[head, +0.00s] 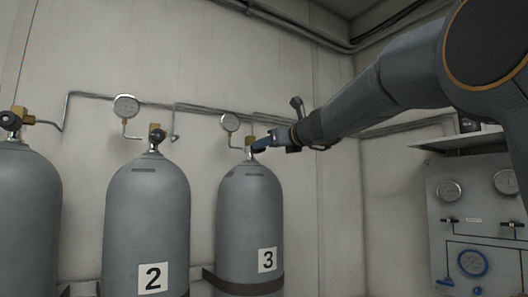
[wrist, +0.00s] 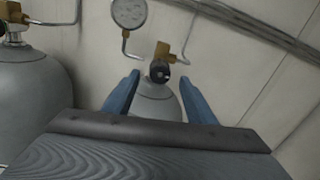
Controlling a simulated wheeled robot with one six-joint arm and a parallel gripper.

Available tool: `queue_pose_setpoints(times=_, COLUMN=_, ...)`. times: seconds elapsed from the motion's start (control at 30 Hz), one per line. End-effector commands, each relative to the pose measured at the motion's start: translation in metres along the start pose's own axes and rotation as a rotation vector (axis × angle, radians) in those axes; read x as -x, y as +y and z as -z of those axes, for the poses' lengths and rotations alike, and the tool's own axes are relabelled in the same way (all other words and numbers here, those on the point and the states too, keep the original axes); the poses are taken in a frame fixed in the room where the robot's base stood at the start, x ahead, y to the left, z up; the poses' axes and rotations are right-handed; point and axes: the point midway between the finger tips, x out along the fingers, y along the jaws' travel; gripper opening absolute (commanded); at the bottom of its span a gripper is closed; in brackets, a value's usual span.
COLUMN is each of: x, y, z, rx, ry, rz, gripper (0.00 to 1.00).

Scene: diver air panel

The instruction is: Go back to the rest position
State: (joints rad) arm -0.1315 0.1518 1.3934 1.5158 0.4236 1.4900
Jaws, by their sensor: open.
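My gripper (head: 264,146) is at the valve on top of cylinder 3 (head: 250,220) in the head view. In the wrist view its two blue fingers (wrist: 158,98) stand apart, open, with nothing between their tips but the view of the cylinder behind. The black valve knob (wrist: 159,71) and its brass body (wrist: 162,52) show just beyond the fingertips. The fingers appear on either side of the knob in the picture; whether they touch it I cannot tell. In the head view the gripper hides most of this valve.
Cylinder 2 (head: 147,225) stands to the left, with another grey cylinder (head: 25,220) at the left edge. Gauges (head: 126,107) and thin pipes run along the wall behind. A gauge panel (head: 475,215) under a shelf (head: 462,141) is at right. Open space lies below my arm.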

Motion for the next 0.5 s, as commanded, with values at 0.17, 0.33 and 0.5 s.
queue_pose_setpoints(times=0.17, x=0.016, y=-0.001, z=0.000, rx=0.001, ry=0.000, rz=0.002, gripper=0.51)
queue_pose_setpoints(times=0.33, x=0.019, y=-0.001, z=0.000, rx=0.000, ry=0.000, rz=0.001, gripper=0.51)
queue_pose_setpoints(times=0.5, x=0.019, y=-0.001, z=0.000, rx=0.000, ry=0.000, rz=0.001, gripper=0.51)
